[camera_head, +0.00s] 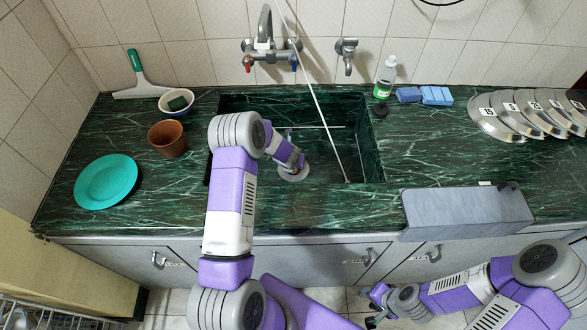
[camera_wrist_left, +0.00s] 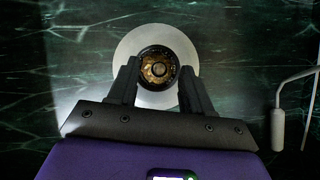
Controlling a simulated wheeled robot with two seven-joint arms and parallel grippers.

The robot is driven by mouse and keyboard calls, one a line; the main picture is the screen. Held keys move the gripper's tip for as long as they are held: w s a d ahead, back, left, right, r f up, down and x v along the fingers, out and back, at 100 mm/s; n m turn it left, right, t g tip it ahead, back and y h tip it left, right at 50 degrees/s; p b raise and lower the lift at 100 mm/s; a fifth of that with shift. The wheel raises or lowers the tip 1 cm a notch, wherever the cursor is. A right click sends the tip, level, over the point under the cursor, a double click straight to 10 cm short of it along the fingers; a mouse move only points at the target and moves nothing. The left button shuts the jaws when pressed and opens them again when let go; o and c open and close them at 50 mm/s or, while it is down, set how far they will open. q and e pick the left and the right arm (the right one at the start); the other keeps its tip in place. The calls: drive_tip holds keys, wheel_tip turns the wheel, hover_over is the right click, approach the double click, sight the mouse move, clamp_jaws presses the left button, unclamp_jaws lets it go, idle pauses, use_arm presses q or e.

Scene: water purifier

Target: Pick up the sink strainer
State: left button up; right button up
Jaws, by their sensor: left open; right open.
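The sink strainer (camera_wrist_left: 158,68) shows in the left wrist view as a dark round centre with gold-brown inside, within a wide pale ring. In the head view a pale round disc (camera_head: 293,175) lies on the sink floor, partly hidden by my left gripper (camera_head: 297,163). My left gripper (camera_wrist_left: 160,75) is open, with one finger on each side of the dark centre, over the pale ring. Whether the fingers touch it I cannot tell. My right gripper (camera_head: 376,302) is open and empty, low in front of the counter.
The dark green sink (camera_head: 355,150) surrounds my left gripper, with a thin white hose running into it. A teal plate (camera_head: 106,181), brown pot (camera_head: 167,139) and bowl (camera_head: 177,102) stand on the left. A grey board (camera_head: 465,209) lies at the front right; numbered discs (camera_head: 500,117) stand behind.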

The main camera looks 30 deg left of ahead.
use_arm(q)
drive_tip(key=shift+w+a+f, duration=0.15)
drive_tip(key=shift+w+f, duration=0.1)
drive_tip(key=shift+f, duration=0.35)
clamp_jaws()
drive_tip(key=shift+r, duration=0.15)
